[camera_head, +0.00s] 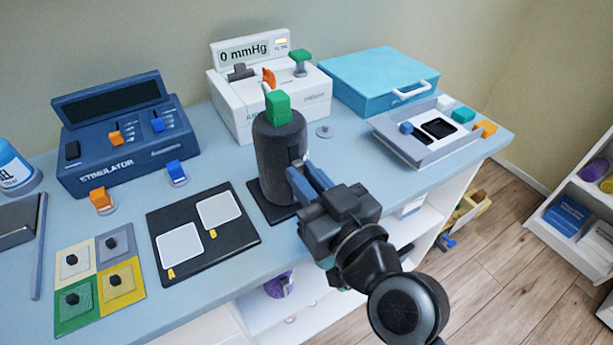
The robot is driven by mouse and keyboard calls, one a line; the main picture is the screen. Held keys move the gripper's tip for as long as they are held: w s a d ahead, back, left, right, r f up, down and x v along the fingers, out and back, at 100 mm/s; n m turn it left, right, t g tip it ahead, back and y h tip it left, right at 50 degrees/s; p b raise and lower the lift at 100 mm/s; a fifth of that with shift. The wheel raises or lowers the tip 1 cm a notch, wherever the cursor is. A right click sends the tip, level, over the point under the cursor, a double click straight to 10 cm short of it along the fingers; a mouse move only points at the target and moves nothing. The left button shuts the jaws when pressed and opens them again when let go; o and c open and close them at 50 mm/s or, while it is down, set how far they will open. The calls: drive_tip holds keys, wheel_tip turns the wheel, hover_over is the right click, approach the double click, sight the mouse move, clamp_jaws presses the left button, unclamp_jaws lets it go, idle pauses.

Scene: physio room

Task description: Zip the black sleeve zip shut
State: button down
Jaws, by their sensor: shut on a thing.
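The black sleeve (271,160) stands upright as a dark cylinder on a black base plate near the middle of the table. A green block (278,106) shows at its top. My gripper (297,172) reaches in from the lower right, with its blue fingers at the sleeve's right side. It is shut on the zip's pull, which the fingers mostly hide. A small pale bit (304,157) shows just above the fingertips. Most of the zip line is out of sight, so I cannot tell how far it is closed.
Behind the sleeve stands a white pressure unit (239,108) reading 0 mmHg. A blue case (375,75) and a grey tray device (392,143) are at right. A blue stimulator (128,150), black electrode mat (204,254) and coloured squares (72,315) lie left.

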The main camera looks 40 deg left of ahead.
drive_tip(key=shift+f, duration=0.1)
idle(0.3)
wheel_tip(320, 180, down, 7)
drive_tip(key=b, duration=0.8)
drive_tip(key=c, duration=1.1)
unclamp_jaws()
drive_tip(key=shift+d, duration=0.15)
drive_tip(key=b+v, duration=0.1)
drive_tip(key=v, duration=0.6)
drive_tip(key=shift+s+d, duration=0.15)
drive_tip(key=shift+d, duration=0.2)
